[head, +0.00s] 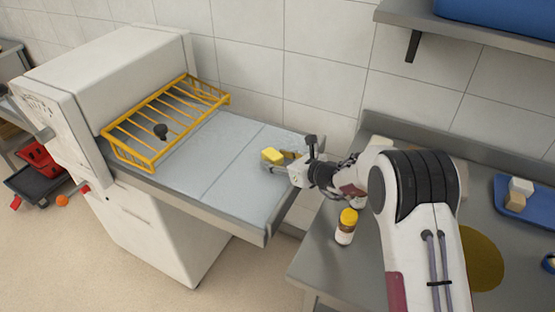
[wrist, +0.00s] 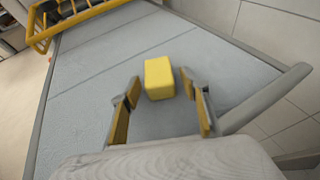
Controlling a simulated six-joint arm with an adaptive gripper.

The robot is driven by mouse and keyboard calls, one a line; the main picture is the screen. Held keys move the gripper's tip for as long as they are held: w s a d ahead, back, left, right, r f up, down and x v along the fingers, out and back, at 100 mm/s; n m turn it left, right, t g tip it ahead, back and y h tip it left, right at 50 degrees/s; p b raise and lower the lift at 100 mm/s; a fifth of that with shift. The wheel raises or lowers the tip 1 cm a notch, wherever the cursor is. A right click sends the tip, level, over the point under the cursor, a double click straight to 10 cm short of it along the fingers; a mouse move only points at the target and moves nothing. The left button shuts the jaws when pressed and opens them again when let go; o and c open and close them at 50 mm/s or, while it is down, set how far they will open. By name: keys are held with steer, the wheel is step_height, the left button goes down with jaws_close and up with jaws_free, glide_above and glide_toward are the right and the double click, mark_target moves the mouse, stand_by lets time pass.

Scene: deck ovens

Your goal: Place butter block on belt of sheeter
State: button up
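The yellow butter block (head: 271,156) is at the right part of the sheeter's grey belt (head: 217,137) and appears to rest on it. In the wrist view the butter block (wrist: 159,78) shows upright against the belt (wrist: 90,85). My gripper (head: 284,157) is low over the belt, just right of the block. In the wrist view the fingers of my gripper (wrist: 160,84) are spread, one on each side of the block's near end, with a visible gap on both sides. The block's underside is hidden.
A yellow wire guard (head: 165,120) stands across the belt beside the white sheeter body (head: 110,70). On the steel counter at right are a yellow-capped bottle (head: 346,227) and a blue tray (head: 530,212) with blocks. A shelf overhangs the counter. The belt's middle is clear.

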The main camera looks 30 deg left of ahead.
steer(key=shift+r, duration=0.2)
steer(key=shift+v, duration=3.75)
steer(key=shift+s+d+r, duration=0.2)
steer(key=shift+r, duration=0.35)
steer(key=s+d+r+n+g+h, duration=0.3)
steer(key=s+d+r+n, duration=1)
steer(key=s+d+r, duration=0.25)
steer(key=s+d+n+t+h, duration=0.1)
steer(key=s+d+n+h, duration=0.2)
steer(key=s+d, duration=0.3)
steer(key=s+d+n+t+h, duration=0.1)
steer(key=s+d+n+h, duration=0.2)
steer(key=s+d, duration=0.4)
steer(key=s+d+n+t+h, duration=0.1)
steer(key=s+d+n+h, duration=0.2)
steer(key=d, duration=1.3)
steer(key=s, duration=0.3)
steer(key=shift+s+r+t, duration=0.15)
steer(key=shift+r+t, duration=0.15)
steer(key=shift+r, duration=0.1)
